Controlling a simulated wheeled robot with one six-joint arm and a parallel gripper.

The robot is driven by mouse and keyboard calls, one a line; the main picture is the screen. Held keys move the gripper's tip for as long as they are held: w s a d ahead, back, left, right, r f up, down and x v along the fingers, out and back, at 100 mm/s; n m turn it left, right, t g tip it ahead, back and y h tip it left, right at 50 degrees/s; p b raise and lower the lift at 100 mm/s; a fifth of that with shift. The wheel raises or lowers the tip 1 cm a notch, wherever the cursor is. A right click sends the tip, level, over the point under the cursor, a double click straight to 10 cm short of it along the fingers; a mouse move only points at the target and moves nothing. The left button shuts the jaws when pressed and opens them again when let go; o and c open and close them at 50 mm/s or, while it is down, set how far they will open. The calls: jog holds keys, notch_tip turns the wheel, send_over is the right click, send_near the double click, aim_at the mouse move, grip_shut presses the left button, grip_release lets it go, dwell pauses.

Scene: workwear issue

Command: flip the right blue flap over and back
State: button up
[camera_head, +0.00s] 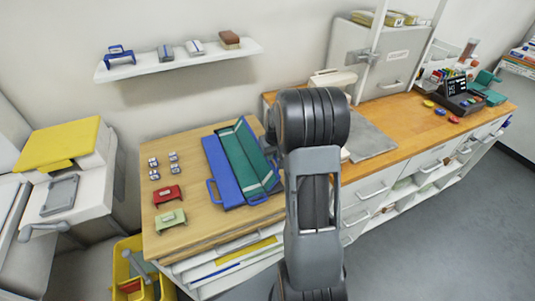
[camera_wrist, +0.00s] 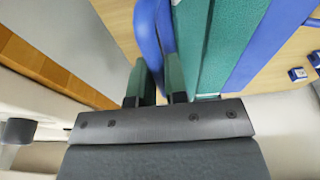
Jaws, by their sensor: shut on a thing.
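The blue and green folding case (camera_head: 232,170) lies on the wooden bench, its left blue flap (camera_head: 219,172) flat with a loop handle at its front left. A green panel stands raised along its right side, and a blue part of the right flap (camera_head: 273,183) shows at its front end. In the wrist view my gripper (camera_wrist: 158,80) is shut on the blue edge or handle of the right blue flap (camera_wrist: 148,35), with one finger on each side. The green inside (camera_wrist: 220,45) and left flap (camera_wrist: 275,40) lie to its right. My arm hides the gripper in the head view.
Several small silver pieces (camera_head: 163,168), a red block (camera_head: 168,195) and a green block (camera_head: 171,219) sit left of the case. A wall shelf (camera_head: 180,62) hangs behind. A yellow crate (camera_head: 127,262) stands below the bench's left front. A grey mat (camera_head: 369,137) lies right.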

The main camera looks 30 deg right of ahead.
jog(key=shift+a+r, duration=0.2)
jog(key=shift+a, duration=0.35)
jog(key=shift+a+r, duration=0.2)
jog(key=shift+a, duration=0.35)
jog(key=w+a, duration=0.1)
jog(key=a, duration=0.5)
jog(key=shift+r+p, duration=0.35)
jog(key=shift+p, duration=0.05)
jog(key=shift+w+a+f+b, duration=0.15)
jog(key=shift+a, duration=0.6)
jog(key=shift+w+a+f+b, duration=0.1)
jog(key=shift+a+b, duration=0.05)
jog(key=shift+a, duration=0.55)
jog(key=shift+o, duration=0.9)
jog(key=shift+a, duration=0.15)
